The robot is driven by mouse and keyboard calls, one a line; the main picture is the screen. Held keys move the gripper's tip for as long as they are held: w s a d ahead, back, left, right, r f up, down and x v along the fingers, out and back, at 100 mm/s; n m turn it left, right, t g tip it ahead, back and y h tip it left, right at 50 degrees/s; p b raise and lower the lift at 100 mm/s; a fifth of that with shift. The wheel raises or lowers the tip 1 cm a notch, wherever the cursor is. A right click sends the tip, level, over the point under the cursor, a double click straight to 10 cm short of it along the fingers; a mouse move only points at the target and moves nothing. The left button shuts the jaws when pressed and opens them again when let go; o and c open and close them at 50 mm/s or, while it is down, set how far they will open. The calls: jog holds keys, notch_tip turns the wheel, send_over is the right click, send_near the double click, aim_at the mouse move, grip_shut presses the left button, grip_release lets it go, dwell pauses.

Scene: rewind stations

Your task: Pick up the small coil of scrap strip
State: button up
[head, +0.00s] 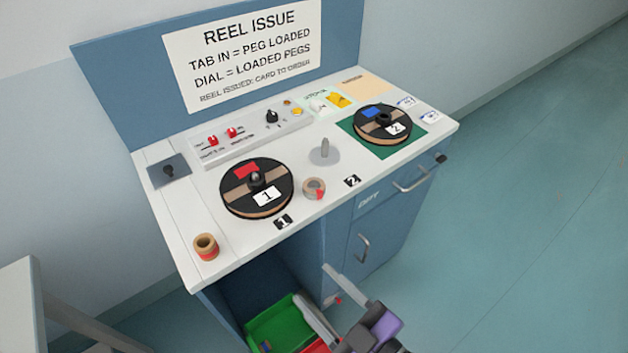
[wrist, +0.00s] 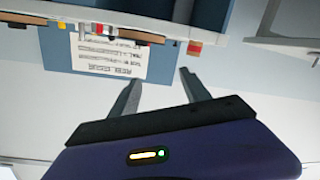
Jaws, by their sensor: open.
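A small tan coil with a red band (head: 205,246) stands at the front left corner of the bench top; it also shows in the wrist view (wrist: 194,48). A small grey-tan ring with a red patch (head: 313,189) lies right of reel 1. I cannot tell for sure which of these two is the scrap strip coil. My gripper (head: 312,283) is open and empty, low in front of the bench, apart from both. The wrist view shows its two spread fingers (wrist: 160,78) with nothing between them.
Reel 1 (head: 240,205) lies on the bench top (head: 185,205), with a bare upright peg (head: 324,150) right of it. Reel 2 (head: 371,128) sits on a green mat (head: 417,141). A switch panel (head: 250,133) is behind. A green bin (head: 262,328) is in the open bay below.

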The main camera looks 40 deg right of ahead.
aim_at(314, 188)
jog(key=w+n+h+p, duration=0.1)
jog(key=w+n, duration=0.3)
jog(key=w, duration=0.2)
jog(key=w+d+n+g+h+p, duration=0.1)
jog(key=w+n+h, duration=0.1)
jog(key=w+n, duration=0.3)
jog(key=w+d+n+g+h+p, duration=0.1)
jog(key=w+n+p, duration=0.1)
jog(key=w+n, duration=0.3)
jog(key=shift+w+r+h, duration=0.15)
jog(key=shift+w+r, duration=0.05)
jog(key=shift+w, duration=0.5)
jog(key=shift+w+r+h, duration=0.15)
jog(key=shift+w, duration=0.5)
jog(key=d+n+h, duration=0.1)
jog(key=w+d+n+g+h, duration=0.1)
jog(key=d+n+g, duration=0.1)
jog(key=shift+w+d+f+n+h, duration=0.2)
jog(key=shift+w+n+h, duration=0.1)
jog(key=shift+n+h, duration=0.1)
jog(key=s+d+f+n+g+h, duration=0.1)
jog(key=d+f+n+h, duration=0.1)
jog(key=d+n, duration=0.1)
jog(key=s+d+f+n+g, duration=0.1)
jog(key=d, duration=0.1)
jog(key=shift+s+n+g+h, duration=0.3)
jog(key=shift+s+h, duration=0.05)
jog(key=shift+h, duration=0.05)
jog(key=shift+p+x, duration=0.35)
jog(key=shift+x, duration=3.1)
